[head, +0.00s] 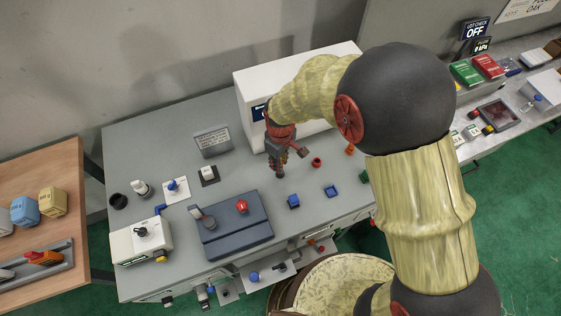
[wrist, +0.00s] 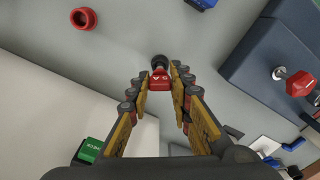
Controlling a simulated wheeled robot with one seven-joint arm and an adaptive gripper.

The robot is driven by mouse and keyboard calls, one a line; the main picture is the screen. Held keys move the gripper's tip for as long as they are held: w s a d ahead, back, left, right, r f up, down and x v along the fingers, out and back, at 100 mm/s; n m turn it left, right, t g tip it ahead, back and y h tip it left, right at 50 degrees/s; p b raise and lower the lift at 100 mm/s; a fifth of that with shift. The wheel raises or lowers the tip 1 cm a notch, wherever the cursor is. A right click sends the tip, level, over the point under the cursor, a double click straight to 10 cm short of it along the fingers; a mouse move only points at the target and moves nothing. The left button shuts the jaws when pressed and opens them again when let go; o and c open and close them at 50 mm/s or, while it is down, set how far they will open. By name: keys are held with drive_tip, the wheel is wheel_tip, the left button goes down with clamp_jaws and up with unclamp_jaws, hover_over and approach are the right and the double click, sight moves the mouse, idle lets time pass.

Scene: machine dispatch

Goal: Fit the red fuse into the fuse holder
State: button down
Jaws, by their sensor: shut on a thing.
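The red fuse (wrist: 160,82), marked "5 A", sits between my fingertips in the wrist view. My gripper (wrist: 162,73) is shut on it. A dark round piece (wrist: 160,61) shows just beyond the fuse; I cannot tell whether it is the fuse's end or a separate part. In the head view my gripper (head: 279,171) points down over the grey bench in front of the white box; the fuse is too small to make out there. I cannot tell for certain which part is the fuse holder.
A dark blue panel (head: 237,233) with a red knob (head: 242,206) and a grey lever lies left of my gripper. The white box (head: 246,90) stands close behind. Bare bench (head: 150,155) shows at the left.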

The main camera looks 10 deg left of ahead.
drive_tip(key=shift+f+b, duration=0.85)
drive_tip(key=shift+f, duration=0.6)
drive_tip(key=c, duration=1.6)
unclamp_jaws()
drive_tip(key=shift+o, duration=0.3)
drive_tip(key=o, duration=0.4)
drive_tip(key=shift+r, duration=0.15)
drive_tip(key=shift+r+p, duration=2)
drive_tip(key=shift+r, duration=0.95)
